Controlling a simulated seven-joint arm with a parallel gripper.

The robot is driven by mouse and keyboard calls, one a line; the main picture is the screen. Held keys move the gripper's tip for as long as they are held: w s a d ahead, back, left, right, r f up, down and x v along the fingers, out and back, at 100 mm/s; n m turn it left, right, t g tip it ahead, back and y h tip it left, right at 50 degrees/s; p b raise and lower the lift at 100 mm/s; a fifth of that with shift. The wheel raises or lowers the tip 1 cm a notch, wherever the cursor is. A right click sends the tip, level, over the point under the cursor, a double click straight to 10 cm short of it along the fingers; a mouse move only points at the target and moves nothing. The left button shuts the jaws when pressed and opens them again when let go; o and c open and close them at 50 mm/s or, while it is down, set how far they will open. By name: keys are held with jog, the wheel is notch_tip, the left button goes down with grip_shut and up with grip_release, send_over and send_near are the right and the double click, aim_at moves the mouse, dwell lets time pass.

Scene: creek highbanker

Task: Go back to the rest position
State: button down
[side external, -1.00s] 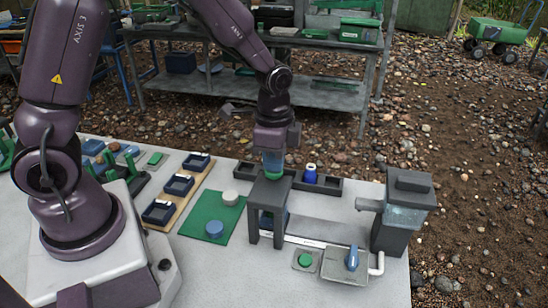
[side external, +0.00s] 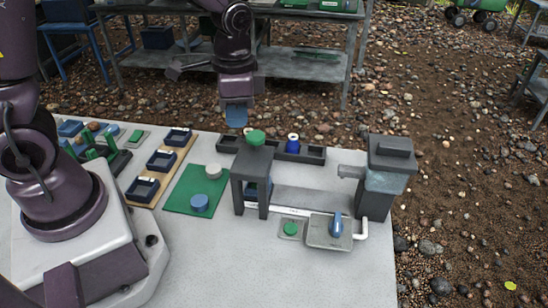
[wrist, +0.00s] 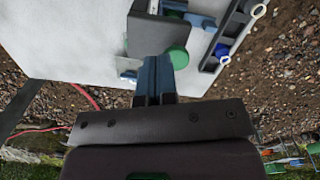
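My gripper (side external: 236,122) hangs in the air just above and behind the dark grey stand (side external: 238,185), clear of it. Its blue fingers lie close together with nothing seen between them, also in the wrist view (wrist: 157,62). A round green piece (side external: 255,138) sits on top of the stand, apart from the fingers. It also shows in the wrist view (wrist: 178,58), just past the fingertips.
A dark tray (side external: 313,155) with a blue bottle (side external: 293,143) stands behind the stand. A grey machine (side external: 388,170) is to the right. A green mat (side external: 183,205) holds a white and a blue round piece.

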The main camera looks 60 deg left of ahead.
jog(key=s+r+n+t, duration=0.5)
jog(key=s+r, duration=0.6)
jog(key=r, duration=0.3)
jog(key=shift+s+t, duration=0.2)
jog(key=shift+t, duration=0.3)
jog(key=shift+r, duration=0.1)
